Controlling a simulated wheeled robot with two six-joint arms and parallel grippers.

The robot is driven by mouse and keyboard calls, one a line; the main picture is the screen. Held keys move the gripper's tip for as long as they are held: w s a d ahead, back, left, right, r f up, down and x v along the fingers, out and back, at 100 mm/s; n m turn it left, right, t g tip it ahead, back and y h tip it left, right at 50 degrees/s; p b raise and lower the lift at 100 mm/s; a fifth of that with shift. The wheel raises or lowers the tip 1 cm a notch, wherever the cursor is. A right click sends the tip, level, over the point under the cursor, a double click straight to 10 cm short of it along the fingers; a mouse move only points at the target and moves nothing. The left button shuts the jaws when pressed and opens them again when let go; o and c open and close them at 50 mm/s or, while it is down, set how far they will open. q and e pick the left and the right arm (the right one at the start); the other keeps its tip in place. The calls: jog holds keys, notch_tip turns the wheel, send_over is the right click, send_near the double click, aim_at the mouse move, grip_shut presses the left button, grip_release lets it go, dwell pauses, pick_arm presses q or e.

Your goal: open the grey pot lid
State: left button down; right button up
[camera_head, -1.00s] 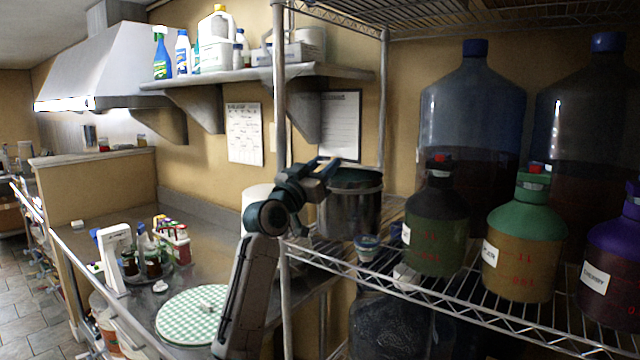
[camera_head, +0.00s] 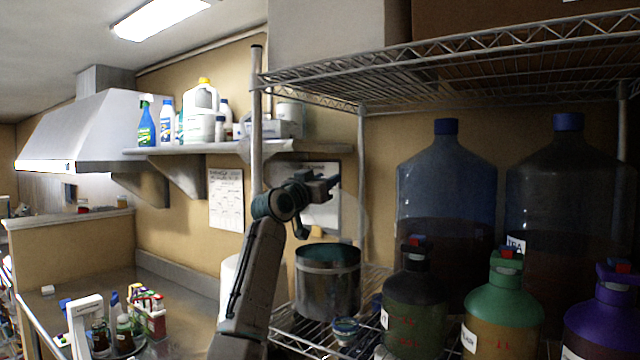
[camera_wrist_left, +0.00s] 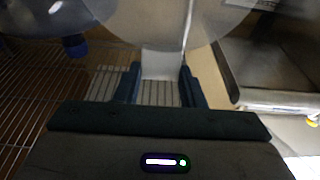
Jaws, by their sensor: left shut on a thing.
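The grey metal pot (camera_head: 328,292) stands upright on the wire shelf, its top uncovered and its dark inside showing. My left gripper (camera_head: 328,184) is above the pot, shut on the handle of the grey pot lid (camera_head: 351,216). The lid is tilted steeply, clear of the pot rim, and partly hidden behind the gripper. In the left wrist view the pale handle (camera_wrist_left: 162,65) sits between the two fingers, with the broad lid (camera_wrist_left: 120,22) beyond. My right gripper does not show.
Dark jugs with a green-topped bottle (camera_head: 503,300) stand right of the pot, with large carboys (camera_head: 446,185) behind. A small jar (camera_head: 345,330) is in front. A shelf post (camera_head: 256,120) rises left, and an upper wire shelf (camera_head: 450,62) hangs overhead.

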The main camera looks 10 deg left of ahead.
pick_arm(q)
jog(key=shift+w+d+r+g+p, duration=0.3)
jog(key=shift+w+r+g+p, duration=0.3)
jog(key=shift+w+r+p, duration=0.15)
